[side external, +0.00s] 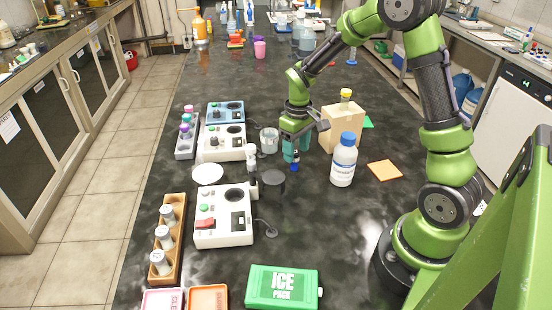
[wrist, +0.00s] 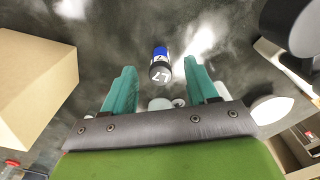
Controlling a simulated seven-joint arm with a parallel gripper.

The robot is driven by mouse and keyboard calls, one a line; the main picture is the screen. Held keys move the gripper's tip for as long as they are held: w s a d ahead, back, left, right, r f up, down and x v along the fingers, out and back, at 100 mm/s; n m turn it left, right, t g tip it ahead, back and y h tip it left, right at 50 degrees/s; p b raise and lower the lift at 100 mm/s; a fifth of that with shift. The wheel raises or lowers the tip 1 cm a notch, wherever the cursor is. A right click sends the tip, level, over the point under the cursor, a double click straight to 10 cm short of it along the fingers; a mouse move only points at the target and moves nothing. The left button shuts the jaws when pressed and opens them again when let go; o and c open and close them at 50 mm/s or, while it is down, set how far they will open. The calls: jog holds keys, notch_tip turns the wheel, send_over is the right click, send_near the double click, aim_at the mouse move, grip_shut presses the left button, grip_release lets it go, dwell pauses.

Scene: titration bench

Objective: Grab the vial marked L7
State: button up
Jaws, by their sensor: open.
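The fingers are apart, with a visible gap on each side of the vial. In the side view my gripper (side external: 294,150) points down at the bench, and the vial's blue end (side external: 294,168) shows just below the fingers. The rest of the vial is partly hidden there. I cannot tell whether it stands or lies.
A wooden block (side external: 342,130) stands close to the right of my gripper, with a blue-capped bottle (side external: 344,162) in front. A glass beaker (side external: 269,140) and white devices (side external: 222,216) stand left. A wooden vial rack (side external: 160,280) is at front left.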

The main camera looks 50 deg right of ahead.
aim_at(296, 152)
notch_tip(296, 152, down, 4)
jog(key=shift+w+f, duration=0.1)
jog(key=shift+f, duration=0.05)
jog(key=shift+c, duration=0.5)
grip_shut()
